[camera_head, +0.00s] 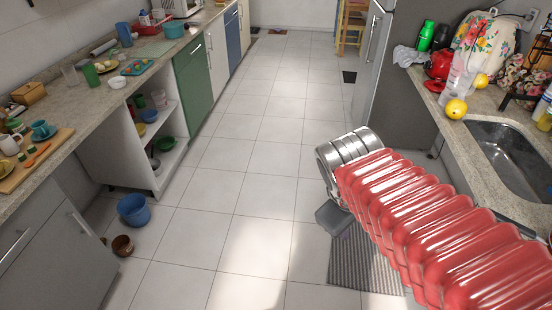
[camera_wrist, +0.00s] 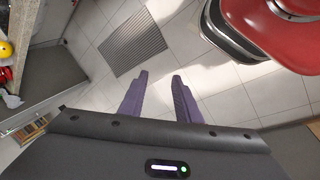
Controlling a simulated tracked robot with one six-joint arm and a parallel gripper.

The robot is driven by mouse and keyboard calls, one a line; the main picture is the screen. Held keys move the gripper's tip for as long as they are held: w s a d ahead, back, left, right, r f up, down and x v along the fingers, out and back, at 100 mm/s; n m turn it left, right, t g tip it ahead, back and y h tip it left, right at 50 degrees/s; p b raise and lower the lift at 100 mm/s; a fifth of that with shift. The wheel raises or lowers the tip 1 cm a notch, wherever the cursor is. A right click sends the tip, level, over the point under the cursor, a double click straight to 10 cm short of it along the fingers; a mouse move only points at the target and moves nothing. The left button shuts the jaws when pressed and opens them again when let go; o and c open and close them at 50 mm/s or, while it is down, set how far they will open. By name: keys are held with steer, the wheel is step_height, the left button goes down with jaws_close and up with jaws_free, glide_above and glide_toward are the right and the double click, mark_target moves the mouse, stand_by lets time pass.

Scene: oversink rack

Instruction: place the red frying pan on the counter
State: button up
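A red rounded item (camera_head: 440,65) stands at the far end of the right counter (camera_head: 450,120), beside green bottles; it is partly covered, and I cannot tell whether it is the frying pan. No other clear red pan shows. The left counter (camera_head: 60,105) runs along the left wall. My gripper (camera_head: 335,222) hangs over the floor, left of the right counter and away from the red item. In the wrist view my gripper (camera_wrist: 157,84) has two purple fingers spread apart with only floor tiles between them. It is open and empty.
The sink (camera_head: 510,160) and yellow fruit (camera_head: 456,109) are on the right counter. A cutting board (camera_head: 35,160) and dishes crowd the left counter, with bare patches between. A blue pot (camera_head: 133,209) and brown bowl (camera_head: 122,245) sit on the floor. The middle aisle is clear.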

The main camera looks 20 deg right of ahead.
steer(key=a+r+m+t+y, duration=0.3)
steer(key=a+r+m, duration=0.1)
steer(key=a, duration=0.6)
steer(key=shift+w+a+r+y, duration=0.2)
steer(key=shift+w+y, duration=0.1)
steer(key=shift+w, duration=0.1)
steer(key=shift+d, duration=0.1)
